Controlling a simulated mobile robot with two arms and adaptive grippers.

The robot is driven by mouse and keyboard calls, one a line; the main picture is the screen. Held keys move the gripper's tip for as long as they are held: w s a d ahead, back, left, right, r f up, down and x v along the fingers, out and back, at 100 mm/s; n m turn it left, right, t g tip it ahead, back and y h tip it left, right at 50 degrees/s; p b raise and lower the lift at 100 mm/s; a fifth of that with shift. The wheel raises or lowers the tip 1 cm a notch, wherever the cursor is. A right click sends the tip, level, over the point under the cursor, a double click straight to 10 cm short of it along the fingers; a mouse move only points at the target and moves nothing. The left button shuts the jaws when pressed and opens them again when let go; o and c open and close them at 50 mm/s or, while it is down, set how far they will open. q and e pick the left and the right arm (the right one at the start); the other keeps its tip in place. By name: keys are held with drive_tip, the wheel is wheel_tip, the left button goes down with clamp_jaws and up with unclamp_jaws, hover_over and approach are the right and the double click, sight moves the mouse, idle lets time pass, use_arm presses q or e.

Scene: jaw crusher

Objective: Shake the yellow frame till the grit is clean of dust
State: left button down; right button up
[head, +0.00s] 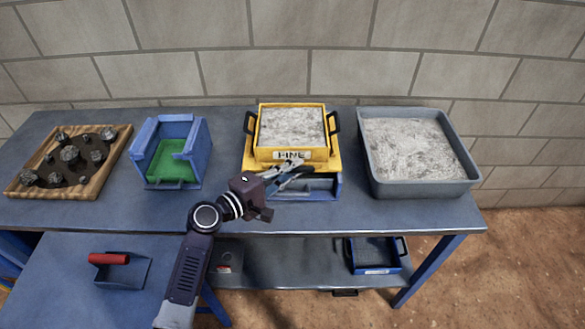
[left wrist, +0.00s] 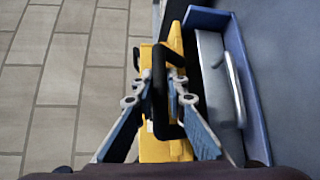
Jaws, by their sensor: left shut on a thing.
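The yellow frame (head: 262,156), marked FINE, stands at the middle of the bench with a black handle on each side. Pale grey, powdery grit (head: 290,127) fills it; I cannot tell how much is dust. My left gripper (head: 292,170) is at its front. In the left wrist view, the gripper (left wrist: 163,95) is shut on a black handle (left wrist: 162,120) in front of the yellow body (left wrist: 155,148). Under the frame is a blue base (head: 325,187); the left wrist view shows a silver pull (left wrist: 234,85) beside it. My right gripper is not in view.
A grey tray (head: 470,185) of pale material stands to the right. A blue bin with a green floor (head: 172,173) and a wooden tray (head: 108,171) of dark rocks stand left. A blue-framed sieve (head: 375,270) lies on the lower shelf, and a red-handled scoop (head: 108,259) at lower left.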

use_arm(q)
drive_tip(key=shift+s, duration=0.1)
drive_tip(key=shift+s+p, duration=0.4)
drive_tip(key=shift+s, duration=1.05)
drive_tip(key=c, duration=1.9)
unclamp_jaws()
drive_tip(key=shift+w, duration=0.1)
drive_tip(key=shift+c, duration=0.2)
drive_tip(key=v, duration=1.2)
